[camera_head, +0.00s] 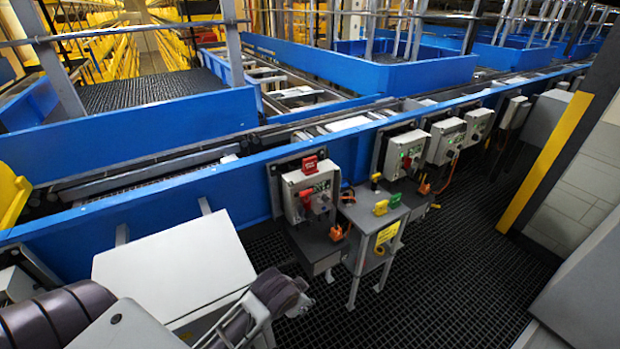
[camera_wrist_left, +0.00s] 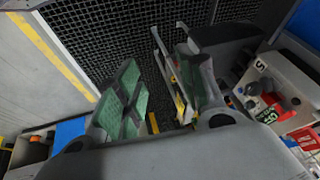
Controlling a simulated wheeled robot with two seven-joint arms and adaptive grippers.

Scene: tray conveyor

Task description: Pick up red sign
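A small red sign (camera_head: 310,164) stands on top of the grey control box (camera_head: 294,187) fixed to the blue conveyor side. It also shows at the right edge of the left wrist view (camera_wrist_left: 306,137), beside the control box (camera_wrist_left: 290,82) with its red knob and green display. My left gripper (camera_head: 292,297) is low in the head view, in front of and below the box, apart from the sign. In the left wrist view its two green-padded fingers (camera_wrist_left: 160,92) are spread with nothing held between them. My right gripper is not in view.
More control boxes (camera_head: 405,152) line the blue conveyor wall (camera_head: 120,222). A grey panel (camera_head: 175,268) stands at the left. The dark grated floor (camera_head: 440,270) is open.

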